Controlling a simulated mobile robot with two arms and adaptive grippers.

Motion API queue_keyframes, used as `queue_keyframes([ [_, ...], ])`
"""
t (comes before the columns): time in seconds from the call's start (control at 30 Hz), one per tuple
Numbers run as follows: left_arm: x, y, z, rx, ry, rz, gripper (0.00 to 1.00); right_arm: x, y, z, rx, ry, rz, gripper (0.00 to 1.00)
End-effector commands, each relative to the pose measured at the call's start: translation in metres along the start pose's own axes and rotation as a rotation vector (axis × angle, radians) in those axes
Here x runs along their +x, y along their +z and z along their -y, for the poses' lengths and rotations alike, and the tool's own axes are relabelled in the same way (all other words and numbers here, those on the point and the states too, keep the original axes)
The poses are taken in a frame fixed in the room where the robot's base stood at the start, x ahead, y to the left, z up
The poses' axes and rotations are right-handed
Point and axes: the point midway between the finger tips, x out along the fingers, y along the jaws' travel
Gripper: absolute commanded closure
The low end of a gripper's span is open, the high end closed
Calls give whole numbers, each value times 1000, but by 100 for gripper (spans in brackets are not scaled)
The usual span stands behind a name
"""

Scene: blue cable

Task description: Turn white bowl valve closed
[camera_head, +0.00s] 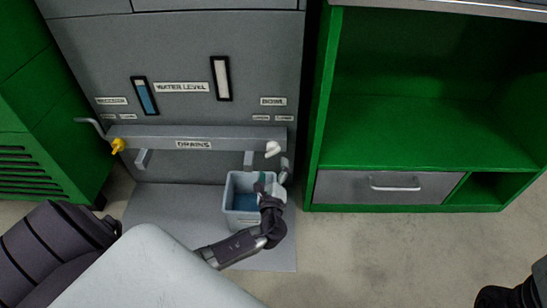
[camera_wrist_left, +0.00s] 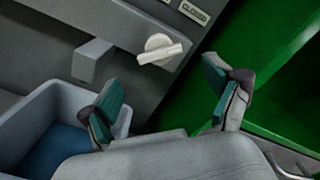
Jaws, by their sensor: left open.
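The white bowl valve (camera_head: 273,149) is a small knob at the right end of the grey drain bar. In the left wrist view the valve (camera_wrist_left: 160,49) shows a round base with a flat handle lying almost level. My left gripper (camera_head: 273,170) is just below the valve, apart from it, over the bin's right edge. In the left wrist view its two fingers (camera_wrist_left: 165,98) with green pads are spread, with nothing between them. The valve lies ahead of the gap between them. My right gripper is not seen clearly; only a dark arm part shows at the lower right of the head view.
A grey bin (camera_head: 243,178) with blue liquid stands under the drain bar (camera_head: 190,131), close beside my left gripper. A yellow valve (camera_head: 118,146) is at the bar's left end. A green cabinet (camera_head: 430,130) stands to the right. Floor is open in front of it.

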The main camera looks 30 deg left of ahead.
Motion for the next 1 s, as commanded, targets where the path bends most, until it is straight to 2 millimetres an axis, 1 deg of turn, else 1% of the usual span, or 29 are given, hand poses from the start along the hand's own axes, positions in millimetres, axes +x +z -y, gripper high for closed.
queue_keyframes([
  [0.03,-12,-1,0,-1,0,-3,10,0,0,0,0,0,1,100],
  [0.1,-24,-1,0,0,0,-2,10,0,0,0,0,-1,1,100],
  [0.2,-38,-1,0,-1,0,-2,10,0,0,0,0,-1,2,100],
  [0.3,-46,0,0,0,0,-1,10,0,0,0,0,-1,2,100],
  [0.43,-50,0,0,0,0,0,10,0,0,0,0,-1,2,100],
  [0.9,-50,0,0,0,0,-1,10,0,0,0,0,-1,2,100],
  [1.0,-52,-6,6,-39,3,-41,10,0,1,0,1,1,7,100],
])
